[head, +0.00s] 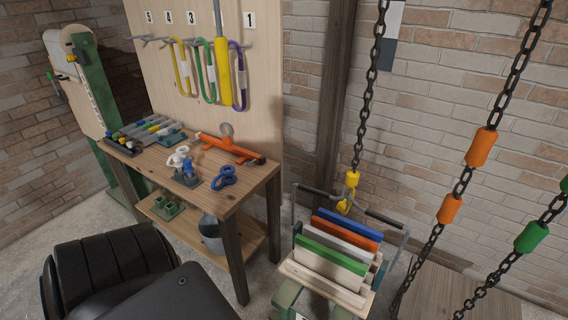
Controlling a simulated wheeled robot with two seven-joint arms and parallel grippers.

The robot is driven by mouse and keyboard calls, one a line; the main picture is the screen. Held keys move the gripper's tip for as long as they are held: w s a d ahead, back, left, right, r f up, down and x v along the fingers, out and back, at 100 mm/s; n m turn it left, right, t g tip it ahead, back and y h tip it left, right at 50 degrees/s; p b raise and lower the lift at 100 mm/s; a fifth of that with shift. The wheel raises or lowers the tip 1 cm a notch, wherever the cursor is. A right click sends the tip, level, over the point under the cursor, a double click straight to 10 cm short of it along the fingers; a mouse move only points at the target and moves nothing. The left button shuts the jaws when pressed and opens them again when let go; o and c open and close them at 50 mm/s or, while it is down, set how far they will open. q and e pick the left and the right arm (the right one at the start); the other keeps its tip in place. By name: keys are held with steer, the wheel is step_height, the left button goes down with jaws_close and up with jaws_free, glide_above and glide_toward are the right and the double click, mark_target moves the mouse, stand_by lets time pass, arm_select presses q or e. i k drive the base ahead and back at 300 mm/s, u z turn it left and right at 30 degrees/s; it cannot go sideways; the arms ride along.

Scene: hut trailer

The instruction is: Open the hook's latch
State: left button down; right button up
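A yellow hook (351,180) hangs at the lower end of a dark chain (367,110), right of the image centre. Its curved lower part is at the black-gripped handle bar (384,218) of a rack of coloured boards. I cannot tell whether the hook is around the bar or beside it. The latch is too small to make out, so whether it is open or shut does not show. Neither of my grippers is in view.
The rack (322,285) stands below the hook. More chains with orange (482,147) and green (532,237) sleeves hang at the right. A wooden workbench (232,192) with tools and shackles stands at the left, before a pegboard (265,100) with coloured slings.

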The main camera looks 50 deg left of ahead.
mark_target(342, 205)
steer(key=u, duration=0.4)
steer(key=i, duration=1)
